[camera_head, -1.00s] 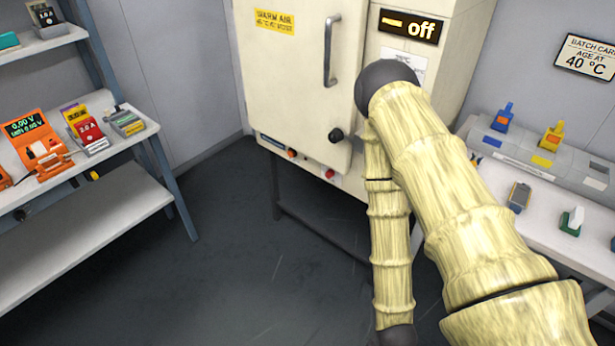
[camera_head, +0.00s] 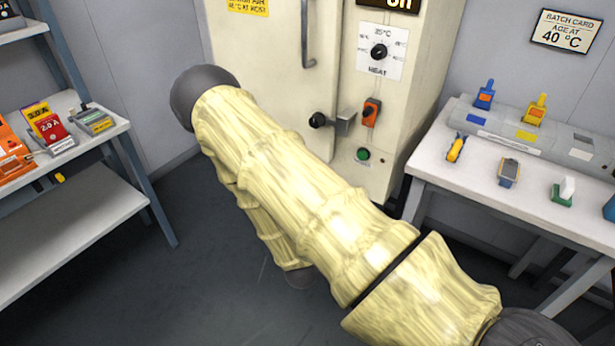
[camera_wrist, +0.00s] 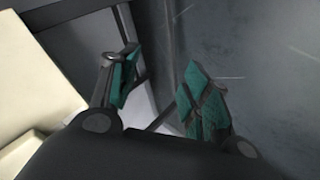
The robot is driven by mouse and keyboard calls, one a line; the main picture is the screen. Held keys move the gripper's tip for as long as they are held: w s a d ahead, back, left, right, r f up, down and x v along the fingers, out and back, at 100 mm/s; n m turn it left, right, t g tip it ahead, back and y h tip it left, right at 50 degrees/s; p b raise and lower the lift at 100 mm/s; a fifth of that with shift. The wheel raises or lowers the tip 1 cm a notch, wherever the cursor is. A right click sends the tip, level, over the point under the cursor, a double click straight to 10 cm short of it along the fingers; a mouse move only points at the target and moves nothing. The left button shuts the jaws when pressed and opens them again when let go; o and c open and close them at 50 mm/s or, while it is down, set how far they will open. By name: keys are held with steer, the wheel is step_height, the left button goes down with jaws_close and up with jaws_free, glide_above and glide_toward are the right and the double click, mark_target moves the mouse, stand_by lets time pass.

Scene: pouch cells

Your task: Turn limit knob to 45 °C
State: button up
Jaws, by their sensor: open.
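The cream warm-air cabinet (camera_head: 262,75) stands in the middle of the head view. Its white panel carries a round black knob (camera_head: 379,51) with temperature marks, "25°C" above and "HEAT" below. I cannot see a knob labelled as limit, and the knob's exact setting is too small to read. An orange control (camera_head: 370,112) and a green button (camera_head: 363,154) sit below the panel. My gripper (camera_wrist: 160,88) shows in the wrist view, open and empty, with green pads apart over the dark floor. It is not visible in the head view and is away from the knob.
A black door knob (camera_head: 318,120) and a handle (camera_head: 308,35) stick out from the cabinet. A bench (camera_head: 480,190) with small devices stands at right, a shelf (camera_head: 80,220) at left. My arm crosses in front of the cabinet.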

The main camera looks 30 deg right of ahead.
steer(key=w+d+r+m+t+h+b, duration=0.15)
steer(key=w+r+h+b, duration=0.35)
steer(key=w, duration=0.6)
steer(key=w+d+r+m+h+b, duration=0.2)
steer(key=w+r+h+b, duration=0.15)
steer(key=w+r, duration=0.6)
steer(key=w+f+x, duration=0.1)
steer(key=x, duration=1)
steer(key=shift+w+f+h, duration=0.2)
steer(key=shift+w+h, duration=0.15)
steer(key=shift+w, duration=0.15)
steer(key=shift+a, duration=0.1)
steer(key=shift+c, duration=0.5)
steer(key=c, duration=1)
